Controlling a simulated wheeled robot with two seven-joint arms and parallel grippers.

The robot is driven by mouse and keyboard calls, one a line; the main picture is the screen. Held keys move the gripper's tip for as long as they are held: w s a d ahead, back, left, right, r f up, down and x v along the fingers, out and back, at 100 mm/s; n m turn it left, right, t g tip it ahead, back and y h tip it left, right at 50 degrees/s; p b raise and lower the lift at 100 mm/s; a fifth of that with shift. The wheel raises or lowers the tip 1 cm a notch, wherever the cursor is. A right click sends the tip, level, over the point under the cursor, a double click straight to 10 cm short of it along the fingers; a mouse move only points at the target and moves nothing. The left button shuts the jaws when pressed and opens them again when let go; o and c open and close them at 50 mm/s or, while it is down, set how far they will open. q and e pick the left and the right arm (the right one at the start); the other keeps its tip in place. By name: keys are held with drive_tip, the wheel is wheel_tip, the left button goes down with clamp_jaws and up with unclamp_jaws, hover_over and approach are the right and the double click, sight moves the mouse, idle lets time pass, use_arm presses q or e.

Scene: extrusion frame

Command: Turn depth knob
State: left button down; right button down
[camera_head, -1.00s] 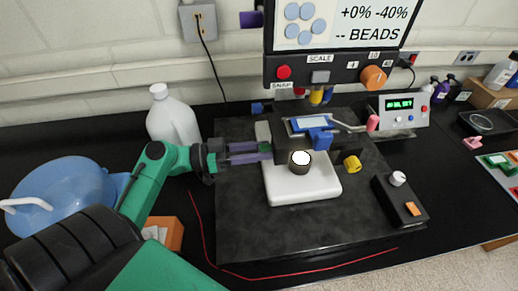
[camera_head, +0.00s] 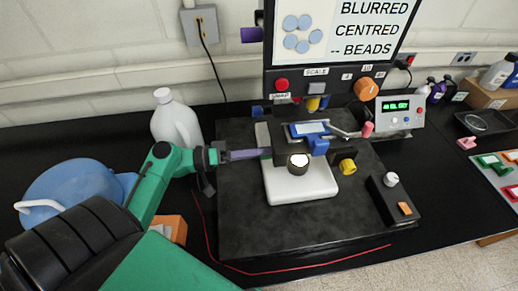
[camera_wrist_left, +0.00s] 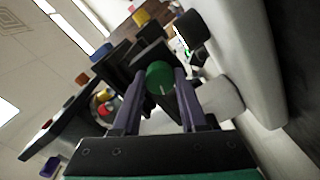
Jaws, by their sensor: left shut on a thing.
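My left gripper (camera_head: 266,154) reaches in from the left to the left side of the dark microscope-like stage (camera_head: 286,140). In the left wrist view its two purple fingers (camera_wrist_left: 160,80) lie on either side of a round green knob (camera_wrist_left: 160,76) with a pale mark line, and are shut on it. No label on the knob can be read, and it is hidden in the head view. The screen (camera_head: 375,30) above the stage reads "BLURRED", "CENTRED" and "-- BEADS". My right gripper is not in view.
A white base (camera_head: 305,190) sits under the stage. A yellow knob (camera_head: 347,166) is on its right side. An orange knob (camera_head: 366,89) is on the screen panel. A black box (camera_head: 394,200) stands right.

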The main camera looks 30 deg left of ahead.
use_arm(q)
drive_tip(key=shift+n, duration=0.5)
drive_tip(key=shift+c, duration=2.2)
unclamp_jaws()
drive_tip(key=b+v, duration=0.5)
drive_tip(key=v, duration=0.7)
drive_tip(key=shift+b, duration=0.3)
